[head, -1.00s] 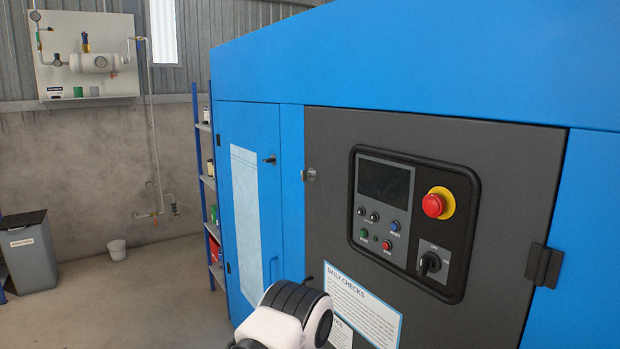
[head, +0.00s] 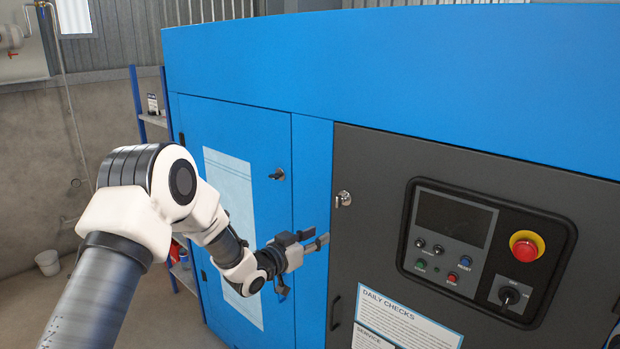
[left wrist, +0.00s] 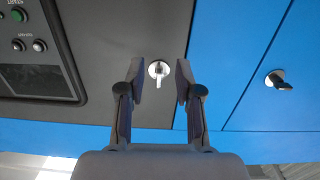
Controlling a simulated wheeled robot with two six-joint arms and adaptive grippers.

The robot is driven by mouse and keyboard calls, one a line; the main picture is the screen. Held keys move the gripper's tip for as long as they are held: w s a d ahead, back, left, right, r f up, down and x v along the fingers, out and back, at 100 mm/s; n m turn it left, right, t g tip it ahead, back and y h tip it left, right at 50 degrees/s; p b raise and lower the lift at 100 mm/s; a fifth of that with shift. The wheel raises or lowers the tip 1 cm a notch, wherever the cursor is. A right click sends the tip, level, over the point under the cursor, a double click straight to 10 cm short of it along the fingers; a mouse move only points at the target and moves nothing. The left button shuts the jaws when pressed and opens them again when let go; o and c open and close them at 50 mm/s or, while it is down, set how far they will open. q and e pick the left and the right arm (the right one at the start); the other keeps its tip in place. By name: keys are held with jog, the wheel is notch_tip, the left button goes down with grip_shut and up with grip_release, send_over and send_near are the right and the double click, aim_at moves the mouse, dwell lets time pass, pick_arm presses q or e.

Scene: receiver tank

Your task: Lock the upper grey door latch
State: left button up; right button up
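The upper grey door latch (head: 343,199) is a small silver fitting near the upper left edge of the dark grey door (head: 345,245). In the left wrist view the latch (left wrist: 159,70) is a round silver plate with a short lever pointing toward the bottom of the picture. My left gripper (head: 315,239) is open and empty, just left of and below the latch in the head view. In the left wrist view its two fingertips (left wrist: 160,77) appear on either side of the latch, with gaps between. I see no contact. My right gripper is not in view.
The blue door (head: 262,235) has its own dark latch (head: 277,174), which also shows in the wrist view (left wrist: 276,79). A control panel (head: 485,245) with a red emergency button (head: 526,247) sits right of the latch. A black handle (head: 335,312) is lower on the grey door.

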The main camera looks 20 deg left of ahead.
pick_arm(q)
jog(key=p, duration=0.1)
send_near(337, 201)
jog(key=w+f, duration=0.2)
notch_tip(337, 201, up, 2)
jog(key=d, duration=0.1)
jog(key=shift+t, duration=0.4)
jog(key=p+x, duration=0.1)
jog(key=x, duration=0.1)
jog(key=p+x, duration=0.1)
jog(key=x, duration=0.2)
jog(key=p+x, duration=0.1)
jog(key=x, duration=0.1)
jog(key=shift+w+f, duration=0.2)
jog(key=shift+f, duration=0.05)
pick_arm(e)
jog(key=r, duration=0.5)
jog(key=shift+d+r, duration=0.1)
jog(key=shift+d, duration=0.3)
pick_arm(q)
grip_shut()
